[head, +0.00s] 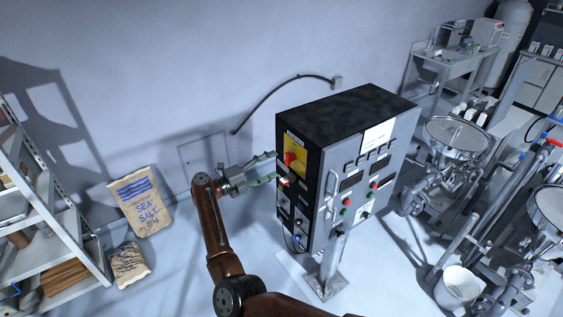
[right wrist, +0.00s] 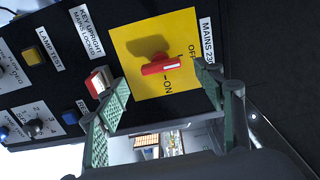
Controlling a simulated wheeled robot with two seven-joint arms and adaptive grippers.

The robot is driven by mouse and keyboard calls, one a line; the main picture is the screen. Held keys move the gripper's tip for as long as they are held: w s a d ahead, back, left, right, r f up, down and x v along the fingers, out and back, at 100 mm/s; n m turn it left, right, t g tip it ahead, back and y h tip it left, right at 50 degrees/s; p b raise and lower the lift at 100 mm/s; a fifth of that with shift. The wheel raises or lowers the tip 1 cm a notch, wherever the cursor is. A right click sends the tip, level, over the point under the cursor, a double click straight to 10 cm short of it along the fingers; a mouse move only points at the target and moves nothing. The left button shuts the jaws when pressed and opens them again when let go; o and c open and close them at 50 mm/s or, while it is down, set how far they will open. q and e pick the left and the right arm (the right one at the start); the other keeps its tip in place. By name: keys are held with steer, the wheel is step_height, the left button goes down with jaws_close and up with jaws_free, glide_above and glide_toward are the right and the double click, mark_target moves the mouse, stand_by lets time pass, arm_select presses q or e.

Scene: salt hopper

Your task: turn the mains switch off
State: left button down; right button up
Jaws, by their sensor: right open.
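The mains switch is a red rotary handle (head: 289,158) on a yellow plate (head: 296,146), on the left side of the dark control box. In the right wrist view the red handle (right wrist: 160,66) sticks out of the yellow plate (right wrist: 140,45), with OFF and ON marks beside it. Its white-faced end points right in that view; I cannot tell which mark it lines up with. My right gripper (head: 274,166) is open in front of the plate. In the wrist view its green-padded fingers (right wrist: 161,80) stand either side of the handle, with no clear contact.
A red key switch (right wrist: 98,80) sits close beside the left finger. The control box (head: 345,110) stands on a post. A salt sack (head: 145,215) and shelf (head: 60,240) are at left. Steel hoppers (head: 457,135) crowd the right. The floor left of the post is clear.

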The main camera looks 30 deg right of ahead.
steer(key=a, duration=0.5)
steer(key=shift+s, duration=0.2)
